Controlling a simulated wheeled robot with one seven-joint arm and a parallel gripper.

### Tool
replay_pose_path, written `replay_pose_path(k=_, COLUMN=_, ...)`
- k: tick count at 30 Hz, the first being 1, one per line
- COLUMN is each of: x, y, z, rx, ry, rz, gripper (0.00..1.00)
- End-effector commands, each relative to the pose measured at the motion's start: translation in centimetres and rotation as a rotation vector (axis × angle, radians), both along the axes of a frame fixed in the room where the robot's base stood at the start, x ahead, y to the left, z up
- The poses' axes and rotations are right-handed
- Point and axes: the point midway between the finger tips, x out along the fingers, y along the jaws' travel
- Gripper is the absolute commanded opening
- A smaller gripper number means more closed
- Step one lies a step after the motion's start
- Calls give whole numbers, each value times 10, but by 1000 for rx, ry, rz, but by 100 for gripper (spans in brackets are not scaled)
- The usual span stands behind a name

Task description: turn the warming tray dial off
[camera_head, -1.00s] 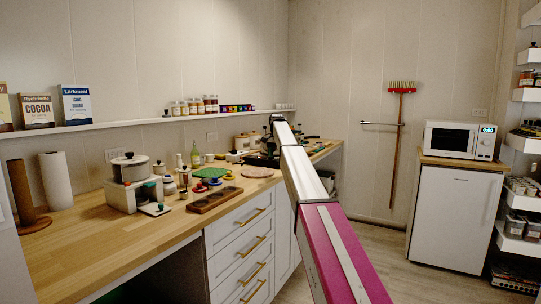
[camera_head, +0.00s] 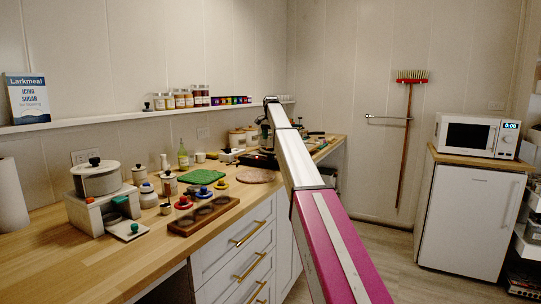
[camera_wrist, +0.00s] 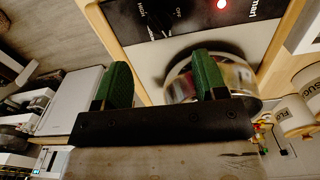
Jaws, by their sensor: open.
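The warming tray (camera_wrist: 150,72) shows in the wrist view as a pale plate with a black control panel. Its black dial (camera_wrist: 158,24) sits on the panel, near white "HIGH" and "OFF" markings. I cannot tell where its pointer is set. A red light (camera_wrist: 221,4) glows on the panel. A shiny round vessel (camera_wrist: 237,78) stands on the tray, partly behind a finger. My gripper (camera_wrist: 163,78) is open, with green fingers apart and nothing held. The dial is beyond the fingertips, apart from them. In the head view my arm largely hides the tray area.
The wooden counter (camera_head: 60,262) holds a pot (camera_head: 95,180), a green mat (camera_head: 202,177) and a dark wooden tray (camera_head: 204,214) left of my arm. White canisters (camera_wrist: 297,117) stand close to the tray at right in the wrist view. Open floor (camera_head: 385,262) lies right of my arm.

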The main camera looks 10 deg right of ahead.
Motion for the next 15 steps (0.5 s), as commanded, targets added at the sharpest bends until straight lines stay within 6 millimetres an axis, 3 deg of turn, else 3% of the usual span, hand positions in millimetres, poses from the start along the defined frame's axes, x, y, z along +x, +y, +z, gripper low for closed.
replay_pose_path(k=15, x=-1, y=0, z=-82, rx=0, ry=1, rz=0, gripper=65)
